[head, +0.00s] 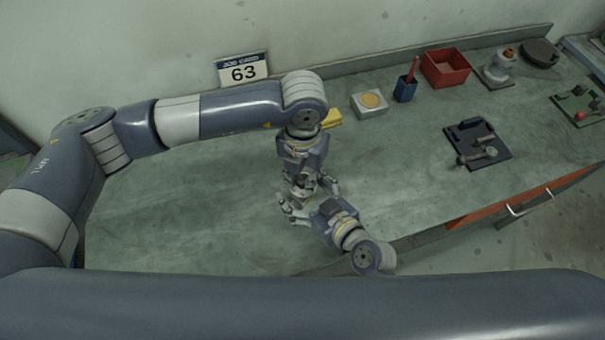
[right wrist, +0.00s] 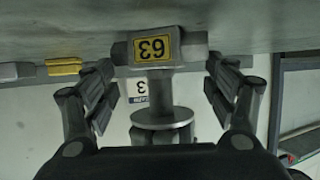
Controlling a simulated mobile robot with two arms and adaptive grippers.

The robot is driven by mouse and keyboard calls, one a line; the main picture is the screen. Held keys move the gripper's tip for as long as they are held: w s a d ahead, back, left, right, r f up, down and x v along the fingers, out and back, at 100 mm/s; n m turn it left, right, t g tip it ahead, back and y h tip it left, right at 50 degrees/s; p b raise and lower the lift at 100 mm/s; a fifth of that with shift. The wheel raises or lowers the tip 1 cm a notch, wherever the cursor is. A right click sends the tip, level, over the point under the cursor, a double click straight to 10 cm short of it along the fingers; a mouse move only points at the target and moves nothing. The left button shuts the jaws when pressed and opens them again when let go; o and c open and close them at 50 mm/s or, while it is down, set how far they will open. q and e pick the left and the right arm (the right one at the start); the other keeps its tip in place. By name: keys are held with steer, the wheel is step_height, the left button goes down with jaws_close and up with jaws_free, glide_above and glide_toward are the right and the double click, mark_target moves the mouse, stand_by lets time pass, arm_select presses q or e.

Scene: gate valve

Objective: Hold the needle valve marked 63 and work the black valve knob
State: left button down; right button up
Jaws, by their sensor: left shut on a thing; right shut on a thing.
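The black valve knob is hidden by the left hand.
A job card marked 63 (head: 243,70) stands at the wall. A dark tray (head: 499,157) lies right. The bench's left is clear.

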mark_target(302, 178)
steer(key=shift+f, duration=0.15)
arm_select(q)
steer(key=shift+w, duration=0.1)
stand_by(0.3)
steer(key=c, duration=1.3)
jaws_free()
steer(key=shift+c, duration=0.2)
steer(key=shift+r, duration=0.15)
step_height(302, 178, up, 12)
arm_select(e)
steer(key=o, duration=1.4)
steer(key=shift+o, duration=0.2)
